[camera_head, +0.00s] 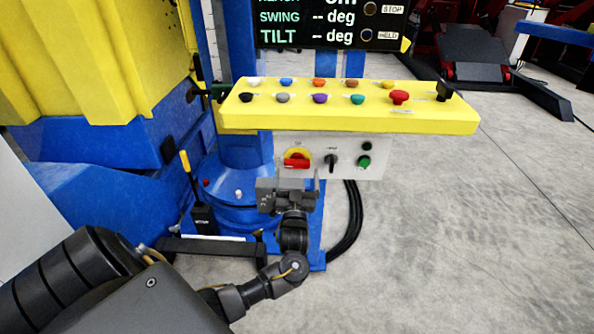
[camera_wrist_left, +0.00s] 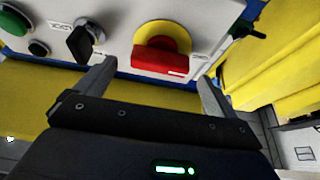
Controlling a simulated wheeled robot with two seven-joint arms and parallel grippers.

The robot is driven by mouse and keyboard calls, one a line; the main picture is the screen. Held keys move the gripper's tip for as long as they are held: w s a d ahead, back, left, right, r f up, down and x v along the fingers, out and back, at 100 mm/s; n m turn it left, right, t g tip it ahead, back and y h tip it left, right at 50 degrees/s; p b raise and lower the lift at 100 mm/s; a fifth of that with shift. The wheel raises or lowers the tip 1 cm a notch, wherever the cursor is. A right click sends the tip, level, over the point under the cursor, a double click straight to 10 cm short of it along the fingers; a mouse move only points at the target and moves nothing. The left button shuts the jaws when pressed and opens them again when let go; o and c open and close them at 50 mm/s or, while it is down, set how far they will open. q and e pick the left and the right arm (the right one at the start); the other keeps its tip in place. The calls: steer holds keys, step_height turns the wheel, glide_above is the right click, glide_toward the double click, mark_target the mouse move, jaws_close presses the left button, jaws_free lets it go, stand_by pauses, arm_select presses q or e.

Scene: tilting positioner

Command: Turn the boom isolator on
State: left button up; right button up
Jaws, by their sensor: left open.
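The isolator appears to be the red rotary handle (camera_head: 297,162) on a yellow round plate, on the white panel under the yellow console. Its red grip lies about horizontal in the head view. In the left wrist view the red handle (camera_wrist_left: 160,60) shows large, ahead of my fingers. My left gripper (camera_head: 292,183) is open and empty just below and in front of the handle. Its two fingers (camera_wrist_left: 155,72) stand to either side of the handle in the wrist view. I cannot tell whether they touch the panel. My right gripper is not in view.
A black selector knob (camera_head: 331,161) and a green button (camera_head: 365,161) sit right of the handle. The yellow console (camera_head: 350,121) with several coloured buttons overhangs the panel. A blue column (camera_head: 240,178) stands behind. Black cables (camera_head: 354,215) hang at right; the floor there is clear.

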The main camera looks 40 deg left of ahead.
mark_target(297, 164)
arm_select(q)
steer(key=shift+x, duration=0.95)
steer(key=shift+w+a+r, duration=0.1)
steer(key=shift+w, duration=0.1)
steer(key=c, duration=1)
